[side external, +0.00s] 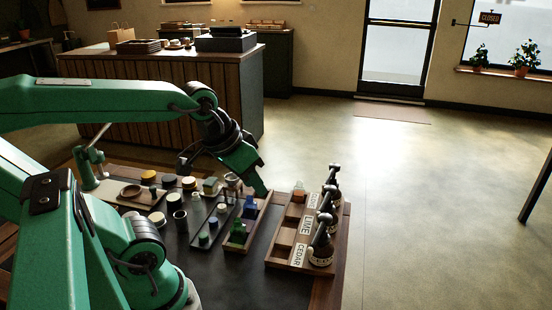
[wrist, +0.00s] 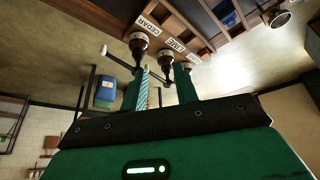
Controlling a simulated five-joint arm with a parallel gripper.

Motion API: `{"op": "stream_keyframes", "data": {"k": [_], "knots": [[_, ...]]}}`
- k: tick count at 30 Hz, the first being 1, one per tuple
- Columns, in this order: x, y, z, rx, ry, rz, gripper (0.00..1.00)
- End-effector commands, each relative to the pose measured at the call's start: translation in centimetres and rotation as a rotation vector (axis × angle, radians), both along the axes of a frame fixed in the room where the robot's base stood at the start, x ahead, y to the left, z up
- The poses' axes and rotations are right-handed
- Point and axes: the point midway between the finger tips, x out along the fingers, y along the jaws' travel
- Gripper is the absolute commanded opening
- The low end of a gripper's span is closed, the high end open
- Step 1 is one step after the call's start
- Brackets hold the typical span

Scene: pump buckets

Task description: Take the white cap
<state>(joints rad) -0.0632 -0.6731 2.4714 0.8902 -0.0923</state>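My gripper (side external: 261,190) hangs above the small green bottle's tray in the side external view, tilted down to the right. In the wrist view my gripper (wrist: 165,80) shows two fingers apart with nothing between them, so it is open. Several small jars with pale tops stand to its left in the side external view, among them a cream-topped one (side external: 189,183) and another pale-topped one (side external: 157,218). I cannot tell for sure which is the white cap. No white cap is clear in the wrist view.
A wooden rack (side external: 283,262) with labels LIME and CEDAR holds dark pump bottles (side external: 321,252) right of my gripper. A narrow wooden tray (side external: 257,222) holds a green bottle (side external: 237,233) and a blue bottle (side external: 250,207). The dark mat's front (side external: 215,272) is clear.

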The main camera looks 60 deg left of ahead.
Motion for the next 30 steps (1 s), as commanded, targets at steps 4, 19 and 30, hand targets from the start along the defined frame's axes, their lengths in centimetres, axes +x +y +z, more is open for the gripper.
{"op": "stream_keyframes", "data": {"k": [4, 19, 30], "knots": [[1.4, 2.2, -0.8, -0.051, 0.046, 0.182, 0.3], [4.6, 12.5, -5.9, -0.246, 0.182, 0.932, 0.3], [3.5, 20.9, -11.8, -0.374, 0.256, 1.496, 0.3]]}}
